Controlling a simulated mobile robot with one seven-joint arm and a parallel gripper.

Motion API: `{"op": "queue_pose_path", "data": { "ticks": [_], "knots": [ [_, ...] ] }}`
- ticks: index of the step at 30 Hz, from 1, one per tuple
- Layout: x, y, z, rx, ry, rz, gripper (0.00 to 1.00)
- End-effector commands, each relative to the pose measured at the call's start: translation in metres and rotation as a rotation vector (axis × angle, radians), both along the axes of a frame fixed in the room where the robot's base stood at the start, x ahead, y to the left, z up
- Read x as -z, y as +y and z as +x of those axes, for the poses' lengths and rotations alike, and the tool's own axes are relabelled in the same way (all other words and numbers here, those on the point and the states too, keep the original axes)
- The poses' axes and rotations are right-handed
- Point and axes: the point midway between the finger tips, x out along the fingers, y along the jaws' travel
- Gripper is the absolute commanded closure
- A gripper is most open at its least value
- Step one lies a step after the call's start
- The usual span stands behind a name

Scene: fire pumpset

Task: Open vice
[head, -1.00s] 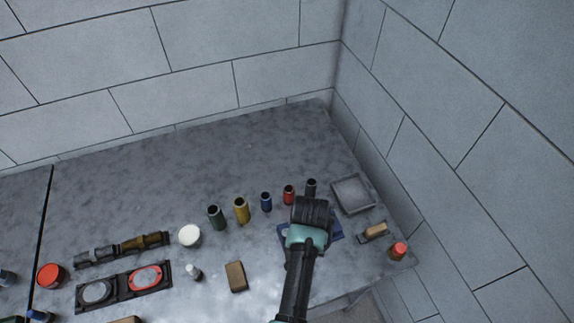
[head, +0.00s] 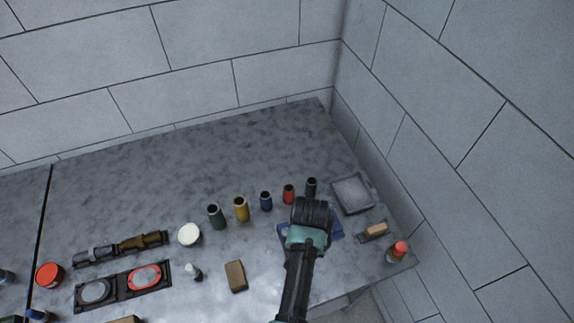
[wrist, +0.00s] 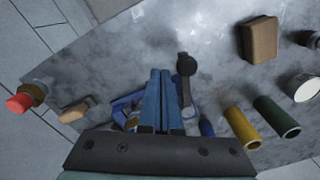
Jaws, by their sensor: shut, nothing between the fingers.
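The blue vice (head: 337,222) sits on the grey bench near its right end. In the head view my arm and gripper cover most of it. In the wrist view part of its blue body (wrist: 122,108) shows left of my fingers. A dark bar with a round end (wrist: 186,65), which looks like the vice's handle, stands just right of the fingertips. My gripper (wrist: 161,73) is shut and empty, its two long fingers side by side over the vice. In the head view its fingertips are hidden. I cannot tell whether the fingers touch the vice or handle.
A row of small cylinders, including a yellow one (head: 241,209) and a green one (head: 216,216), stands left of the vice. A square tray (head: 352,194), a wood-handled brush (head: 374,231) and a red-capped bottle (head: 398,251) are to the right. A brown block (head: 236,276) lies front left.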

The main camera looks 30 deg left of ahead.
Motion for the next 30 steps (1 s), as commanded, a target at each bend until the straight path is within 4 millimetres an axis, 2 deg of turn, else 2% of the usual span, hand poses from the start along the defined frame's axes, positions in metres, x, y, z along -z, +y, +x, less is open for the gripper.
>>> {"op": "queue_pose_path", "data": {
  "ticks": [22,30],
  "knots": [
    [0.024,0.0,0.0,0.0,-0.001,0.0,1.0],
    [0.026,0.0,0.0,0.0,-0.001,0.0,1.0]
  ]
}}
